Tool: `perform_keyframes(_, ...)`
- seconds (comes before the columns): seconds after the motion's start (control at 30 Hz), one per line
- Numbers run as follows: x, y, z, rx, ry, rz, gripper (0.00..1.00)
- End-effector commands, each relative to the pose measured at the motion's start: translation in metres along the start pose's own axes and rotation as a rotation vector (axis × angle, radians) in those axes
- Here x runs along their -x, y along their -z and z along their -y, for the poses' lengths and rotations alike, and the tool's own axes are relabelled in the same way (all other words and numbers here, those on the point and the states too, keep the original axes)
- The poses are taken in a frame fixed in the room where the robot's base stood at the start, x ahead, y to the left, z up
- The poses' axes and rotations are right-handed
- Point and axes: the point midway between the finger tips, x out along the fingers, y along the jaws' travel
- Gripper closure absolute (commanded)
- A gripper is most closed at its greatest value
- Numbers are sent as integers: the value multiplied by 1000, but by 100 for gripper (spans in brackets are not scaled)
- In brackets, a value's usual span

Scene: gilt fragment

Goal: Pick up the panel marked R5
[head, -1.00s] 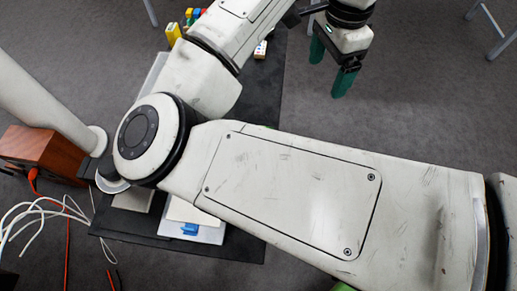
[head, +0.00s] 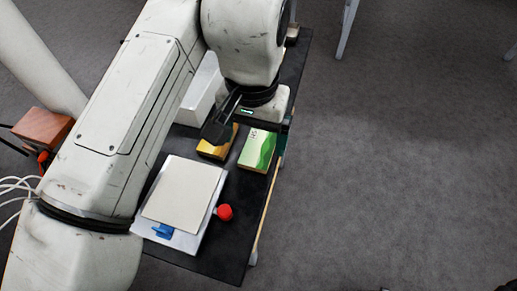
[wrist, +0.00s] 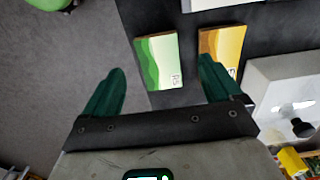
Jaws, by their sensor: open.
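A green panel (head: 258,150) with pale and dark wavy bands lies flat on the dark table. It has a small white label whose marking is too small to read surely; the label also shows on the green panel in the wrist view (wrist: 158,62). A yellow-orange panel (head: 215,148) lies beside it, also in the wrist view (wrist: 222,45). My gripper (wrist: 162,75) is open and empty, with green fingers. In the wrist view the green panel shows between the fingertips, and the right finger overlaps the yellow panel. In the head view my wrist hides most of the fingers.
A white tray (head: 160,245) holds a beige board (head: 185,195) and a blue item (head: 163,231). A red knob-like thing (head: 224,212) is beside it. A white box (head: 200,92) stands behind the panels. The table's right edge is close to the green panel; open carpet lies beyond.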

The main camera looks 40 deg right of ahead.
Motion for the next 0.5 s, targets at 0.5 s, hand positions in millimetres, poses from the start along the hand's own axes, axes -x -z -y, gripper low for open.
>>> perform_keyframes(0.5, -53, 6, -3, -1, 1, 0, 8)
